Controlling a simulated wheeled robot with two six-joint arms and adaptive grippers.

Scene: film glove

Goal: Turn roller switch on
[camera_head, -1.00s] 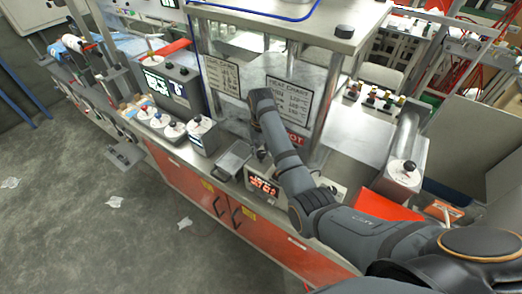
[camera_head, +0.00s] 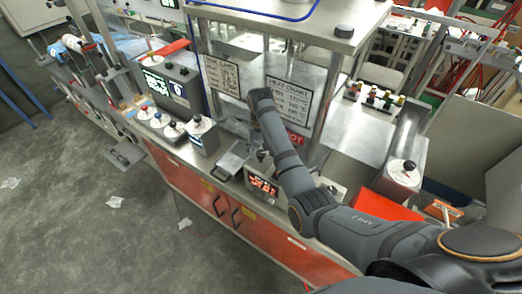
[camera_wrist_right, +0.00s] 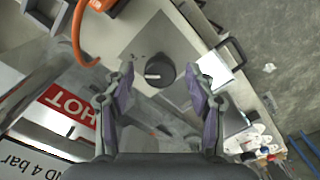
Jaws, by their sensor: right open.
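A round black knob (camera_wrist_right: 157,71) with a white line across it sits on a flat grey metal plate (camera_wrist_right: 137,45) in the right wrist view. It may be the roller switch, but I see no label on it. My right gripper (camera_wrist_right: 161,80) is open and empty. Its two fingers flank the knob in the picture, with a visible gap on both sides; I cannot tell the height between them. In the head view my right arm reaches in over the bench and hides most of the gripper and the knob. My left gripper is not in view.
A red HOT sign (camera_wrist_right: 70,110) and clear guard panel stand close to the gripper. An orange tube (camera_wrist_right: 80,35) curves nearby. In the head view, a display box (camera_head: 261,183), white-topped dials (camera_head: 172,130) and a dark screen unit (camera_head: 172,86) crowd the bench.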

